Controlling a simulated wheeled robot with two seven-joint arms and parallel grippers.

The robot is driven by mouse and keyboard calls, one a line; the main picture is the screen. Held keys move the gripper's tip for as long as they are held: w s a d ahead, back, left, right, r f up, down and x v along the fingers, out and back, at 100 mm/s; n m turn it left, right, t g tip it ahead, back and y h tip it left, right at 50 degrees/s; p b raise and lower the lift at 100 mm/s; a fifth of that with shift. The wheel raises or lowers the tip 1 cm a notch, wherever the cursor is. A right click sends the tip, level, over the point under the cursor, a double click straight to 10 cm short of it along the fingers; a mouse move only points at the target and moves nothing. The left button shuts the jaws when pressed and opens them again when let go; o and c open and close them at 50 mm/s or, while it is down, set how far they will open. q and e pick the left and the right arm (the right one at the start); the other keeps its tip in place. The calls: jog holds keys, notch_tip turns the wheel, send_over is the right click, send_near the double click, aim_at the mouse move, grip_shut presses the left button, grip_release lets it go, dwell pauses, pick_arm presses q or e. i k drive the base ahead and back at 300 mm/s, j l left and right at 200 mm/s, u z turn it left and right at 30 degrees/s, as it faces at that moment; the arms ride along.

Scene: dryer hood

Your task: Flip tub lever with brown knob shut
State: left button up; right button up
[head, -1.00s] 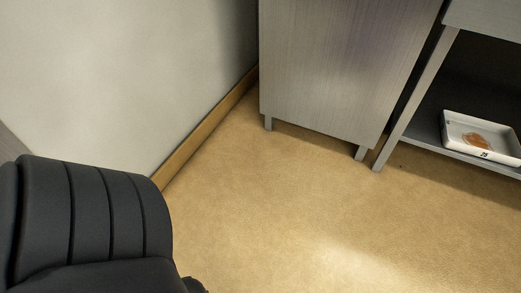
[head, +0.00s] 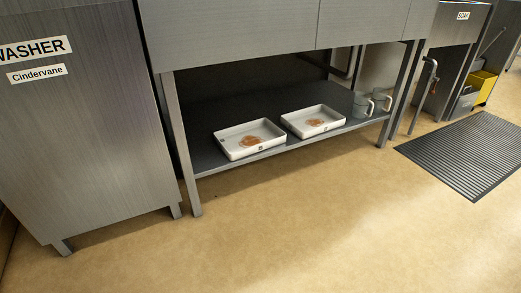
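A metal tub unit labelled SOAK (head: 450,34) stands at the upper right in the head view. At its left front side is a grey bent pipe or lever (head: 422,92). A small dark spot near it may be a knob, but it is too small to tell its colour or the lever's position. Neither of my grippers is in view.
A washer cabinet (head: 85,130) stands at left. A steel table (head: 240,38) has a lower shelf with two white trays (head: 228,150) (head: 292,124) and jugs (head: 362,105). A black mat (head: 470,150) and yellow bucket (head: 483,86) are at right. The front floor is clear.

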aim_at(432, 92)
jog(key=i+l+z, duration=0.5)
jog(key=i, duration=0.45)
jog(key=i+l+z, duration=0.25)
jog(key=i, duration=0.25)
jog(key=i+z, duration=0.25)
jog(key=i, duration=0.25)
jog(key=i+u, duration=0.1)
jog(key=i, duration=0.2)
